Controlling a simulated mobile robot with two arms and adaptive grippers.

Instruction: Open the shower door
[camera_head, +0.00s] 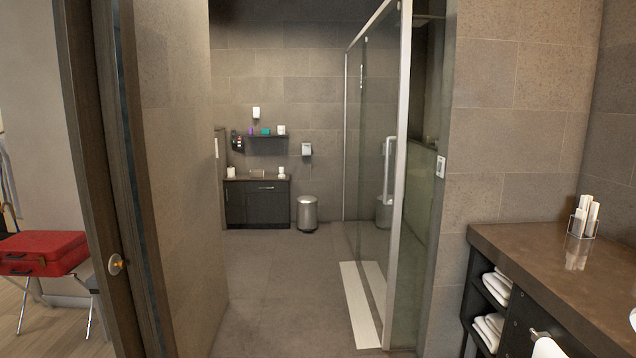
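The shower door (376,185) is a glass panel in a pale metal frame, right of the middle of the head view. A vertical metal handle (388,167) sits on its near side. The door looks closed in line with the frame, but I cannot tell for sure. A white strip (359,305) lies on the floor along its foot. Neither of my grippers shows in this view.
A counter (560,275) with towels below stands at the right. A brown wall (180,170) and a door edge with a knob (117,264) are at the left. A red suitcase (43,252) lies far left. The tiled floor (280,290) is clear; a bin (307,213) stands at the back.

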